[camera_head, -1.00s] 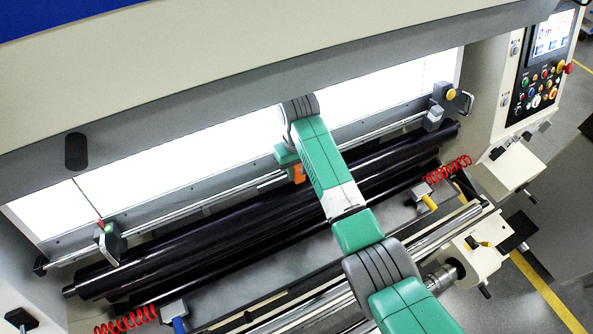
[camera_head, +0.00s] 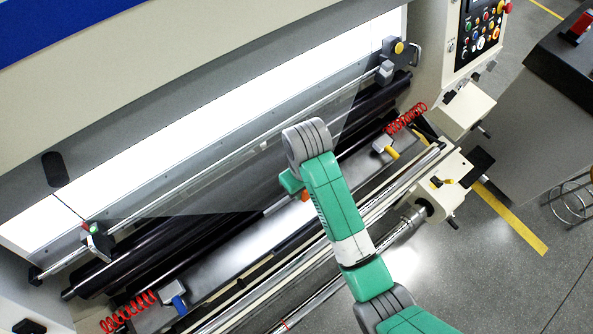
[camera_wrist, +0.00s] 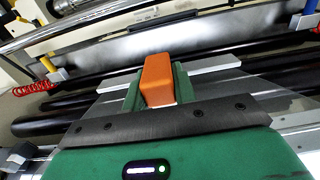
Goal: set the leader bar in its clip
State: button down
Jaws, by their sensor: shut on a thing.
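My gripper (camera_wrist: 158,85) is shut on the orange grip (camera_wrist: 157,78) of the leader bar, seen between its green fingers in the wrist view. The pale grey leader bar (camera_wrist: 210,63) sticks out on both sides of the grip. In the head view my gripper (camera_head: 303,195) hangs over the dark rollers, and the bar (camera_head: 280,204) shows beside it. A see-through film (camera_head: 215,190) spreads from the far rail to the bar. I cannot clearly make out the clip; a small dark fitting (camera_wrist: 163,19) shows on the metal plate ahead.
A metal plate (camera_head: 225,275) lies in front of the rollers. Blocks with a yellow lever (camera_head: 391,153) and a blue lever (camera_head: 179,304), with red coiled hoses, stand near its ends. A shiny shaft (camera_head: 425,165) runs along the front. The backlit panel (camera_head: 240,110) is behind.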

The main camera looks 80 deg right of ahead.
jog(key=shift+d+r, duration=0.2)
jog(key=shift+a, duration=0.1)
jog(key=shift+s+a+r, duration=0.1)
jog(key=shift+s+a, duration=0.05)
jog(key=shift+s, duration=0.2)
jog(key=s+a, duration=0.4)
jog(key=shift+s+a, duration=0.15)
jog(key=shift+s, duration=0.2)
dwell(0.4)
jog(key=shift+w+f, duration=0.1)
jog(key=shift+f, duration=0.1)
